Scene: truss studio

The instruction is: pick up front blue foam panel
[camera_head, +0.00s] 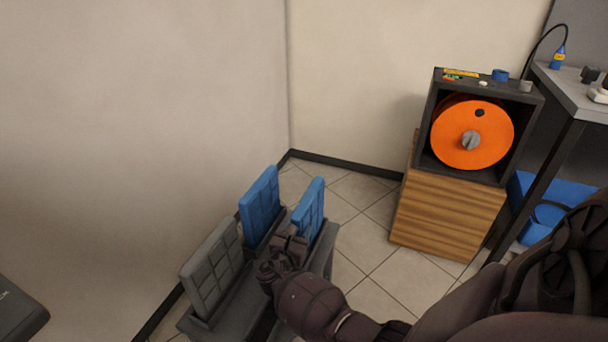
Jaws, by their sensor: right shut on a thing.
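Two blue foam panels stand upright in a dark grey rack (210,320) on the left of the floor. The front blue foam panel (311,204) is on the right, and the back blue foam panel (260,205) stands behind it, nearer the wall. My right gripper (288,246) is at the lower near edge of the front panel and is shut on it. The gripper and wrist hide the panel's lower part, so I cannot tell whether it still touches the rack. My left gripper is not in view.
A grey panel (212,268) stands in the rack's near left. A wooden box (447,215) carries a dark case with an orange reel (471,136). A desk (575,95) is at the right, with a blue case (553,200) under it. Tiled floor (362,215) lies open between rack and box.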

